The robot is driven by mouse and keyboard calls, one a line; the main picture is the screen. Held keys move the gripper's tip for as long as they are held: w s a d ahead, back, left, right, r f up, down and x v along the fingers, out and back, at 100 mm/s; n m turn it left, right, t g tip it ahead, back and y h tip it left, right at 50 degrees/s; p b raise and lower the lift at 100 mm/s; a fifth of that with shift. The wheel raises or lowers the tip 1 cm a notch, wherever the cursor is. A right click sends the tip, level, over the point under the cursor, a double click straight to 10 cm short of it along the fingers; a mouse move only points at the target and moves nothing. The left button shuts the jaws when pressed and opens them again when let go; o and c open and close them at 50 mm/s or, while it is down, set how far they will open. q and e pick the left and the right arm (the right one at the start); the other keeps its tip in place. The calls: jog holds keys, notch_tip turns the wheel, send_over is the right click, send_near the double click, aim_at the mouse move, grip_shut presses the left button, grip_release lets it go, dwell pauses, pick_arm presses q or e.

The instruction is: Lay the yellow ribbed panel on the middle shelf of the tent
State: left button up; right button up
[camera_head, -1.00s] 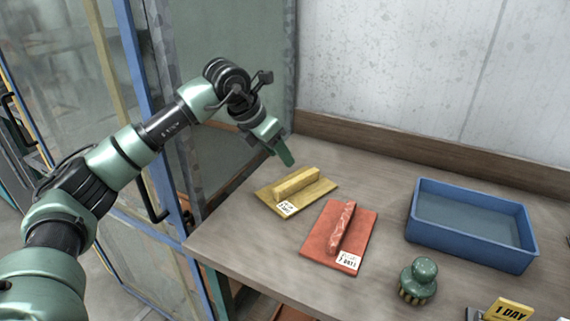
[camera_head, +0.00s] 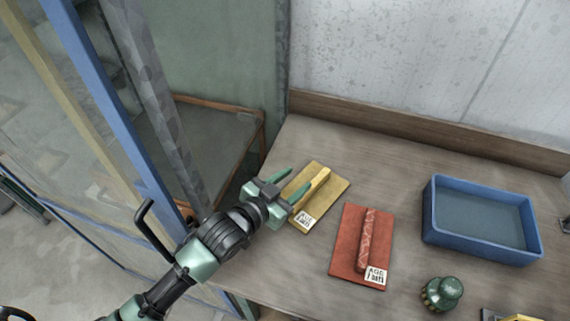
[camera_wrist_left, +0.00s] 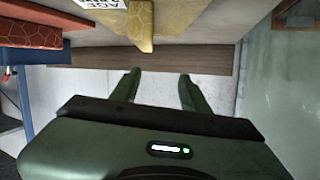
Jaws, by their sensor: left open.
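The yellow ribbed panel (camera_head: 335,193) lies flat on the table, its raised rib running lengthwise and a white label at its near end. My left gripper (camera_head: 289,184) is open and empty at the panel's left edge, fingers pointing toward the back right. In the left wrist view the open fingers (camera_wrist_left: 157,88) show with nothing between them, and the yellow rib (camera_wrist_left: 141,22) appears at the top, outside them. The tent (camera_head: 117,110) stands at the left with a blue frame and clear wall. A brown-edged shelf (camera_head: 222,104) shows inside; which level it is, I cannot tell. My right gripper is out of view.
A red ribbed panel (camera_head: 347,240) lies right of the yellow one. A blue tray (camera_head: 480,247) stands further right, with a green-knobbed tool (camera_head: 443,290) in front of it. A wooden ledge (camera_head: 420,131) runs along the back wall. The table behind the panels is clear.

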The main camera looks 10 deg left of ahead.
aim_at(310, 190)
pick_arm(q)
jog(key=shift+s+d+f+n+g, duration=0.1)
jog(key=shift+s+f+n+g, duration=0.5)
jog(key=shift+s+f, duration=0.5)
jog(key=shift+w+d+f, duration=0.45)
jog(key=shift+w+d, duration=0.1)
jog(key=shift+d, duration=0.15)
jog(key=shift+w+d+f+p, duration=0.15)
jog(key=shift+w+d+p, duration=0.05)
jog(key=shift+p, duration=0.1)
jog(key=p+x, duration=0.1)
jog(key=x, duration=0.3)
jog(key=shift+s+f, duration=0.1)
jog(key=shift+f, duration=0.1)
jog(key=shift+w+d+f, duration=0.25)
jog(key=shift+w+f, duration=0.05)
jog(key=shift+w, duration=0.1)
grip_shut()
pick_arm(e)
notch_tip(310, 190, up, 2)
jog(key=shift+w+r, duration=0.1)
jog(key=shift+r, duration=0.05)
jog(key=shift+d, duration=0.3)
